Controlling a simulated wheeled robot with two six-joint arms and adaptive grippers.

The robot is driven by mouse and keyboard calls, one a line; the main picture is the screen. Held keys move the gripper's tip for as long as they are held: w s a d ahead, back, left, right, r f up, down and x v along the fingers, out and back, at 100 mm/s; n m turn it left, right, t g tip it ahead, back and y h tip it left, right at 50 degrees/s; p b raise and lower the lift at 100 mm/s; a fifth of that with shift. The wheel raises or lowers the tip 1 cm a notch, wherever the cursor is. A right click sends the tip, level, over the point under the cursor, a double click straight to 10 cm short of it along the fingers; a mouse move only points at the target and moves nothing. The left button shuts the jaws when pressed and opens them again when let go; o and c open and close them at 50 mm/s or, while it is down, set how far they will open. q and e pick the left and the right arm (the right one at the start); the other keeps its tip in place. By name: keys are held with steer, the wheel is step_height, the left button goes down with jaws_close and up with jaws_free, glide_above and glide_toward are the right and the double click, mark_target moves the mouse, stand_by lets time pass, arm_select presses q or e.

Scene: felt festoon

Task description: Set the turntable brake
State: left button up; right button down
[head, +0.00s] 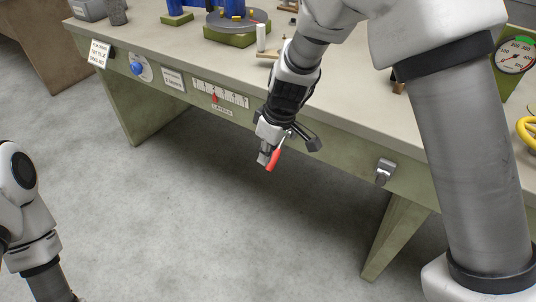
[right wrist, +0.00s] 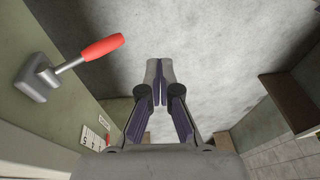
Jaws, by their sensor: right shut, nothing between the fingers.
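The brake lever has a red grip (right wrist: 102,47) on a grey arm and a grey base (right wrist: 37,82) fixed to the green bench front in the right wrist view. In the head view the red grip (head: 273,160) shows beside my right gripper (head: 263,158), which partly hides the lever. My right gripper (right wrist: 159,80) is shut and empty, pointing down in front of the bench, with the lever to its left in the wrist view and a gap between them. The turntable (head: 238,30) is a grey disc on a green base on the bench top. My left gripper is out of view.
The bench front carries a blue knob (head: 137,69), a scale with a red pointer (head: 215,98), label plates and a grey fitting (head: 384,172). A gauge (head: 515,55) and a yellow wheel (head: 528,130) stand at the right. The floor (head: 200,230) before the bench is clear.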

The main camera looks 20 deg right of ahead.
steer(key=s+r, duration=0.1)
steer(key=s+a+r, duration=0.1)
steer(key=r, duration=0.1)
steer(key=shift+a+r, duration=0.2)
steer(key=shift+r, duration=0.05)
